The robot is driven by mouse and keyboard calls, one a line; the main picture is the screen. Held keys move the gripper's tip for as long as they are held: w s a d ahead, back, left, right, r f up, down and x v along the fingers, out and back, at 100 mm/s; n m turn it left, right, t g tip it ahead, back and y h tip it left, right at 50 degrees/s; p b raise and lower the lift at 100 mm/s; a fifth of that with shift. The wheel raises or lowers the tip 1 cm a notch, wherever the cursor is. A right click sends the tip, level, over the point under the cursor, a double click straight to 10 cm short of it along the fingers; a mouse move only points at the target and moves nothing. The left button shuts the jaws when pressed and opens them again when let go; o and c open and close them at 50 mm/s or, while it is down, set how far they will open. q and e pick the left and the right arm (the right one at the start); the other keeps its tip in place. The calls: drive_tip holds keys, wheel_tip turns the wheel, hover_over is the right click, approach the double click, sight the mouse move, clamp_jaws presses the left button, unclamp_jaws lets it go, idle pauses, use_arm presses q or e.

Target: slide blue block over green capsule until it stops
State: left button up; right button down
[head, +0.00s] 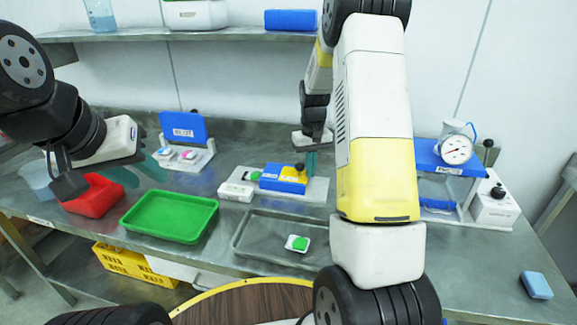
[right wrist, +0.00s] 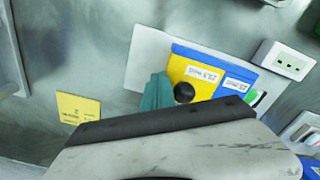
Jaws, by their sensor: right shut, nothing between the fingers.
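The blue block (head: 283,178) sits on a pale base plate (head: 318,190), joined to or touching a yellow block with a black knob (head: 299,168). The green capsule (head: 255,176) lies on the plate just left of the blue block. In the right wrist view the blue block (right wrist: 234,84) partly hides the green capsule (right wrist: 252,97) or sits close beside it. My right gripper (head: 311,163) is shut and empty, its teal fingers (right wrist: 158,92) beside the yellow block's end, away from the capsule; contact is unclear. My left gripper (head: 139,171) is open and empty above the red bin.
A white box (head: 236,192) stands by the plate. A green tray (head: 165,238), a red bin (head: 97,191) and a grey tray (head: 250,253) holding another green piece (head: 298,243) are in front and left. A gauge stand (head: 448,162) is right, a blue-panelled stand (head: 183,128) behind.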

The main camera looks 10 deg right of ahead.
sight(292, 174)
drive_tip(key=shift+w+a, duration=0.55)
drive_tip(key=shift+a, duration=0.6)
drive_tip(key=shift+w+a, duration=0.55)
drive_tip(key=shift+a, duration=0.6)
drive_tip(key=shift+w+a, duration=0.55)
drive_tip(key=shift+a, duration=0.6)
drive_tip(key=shift+d, duration=0.1)
drive_tip(key=shift+s+d+r, duration=0.1)
drive_tip(key=shift+s+d, duration=0.25)
drive_tip(key=shift+d, duration=0.3)
wheel_tip(292, 174, up, 8)
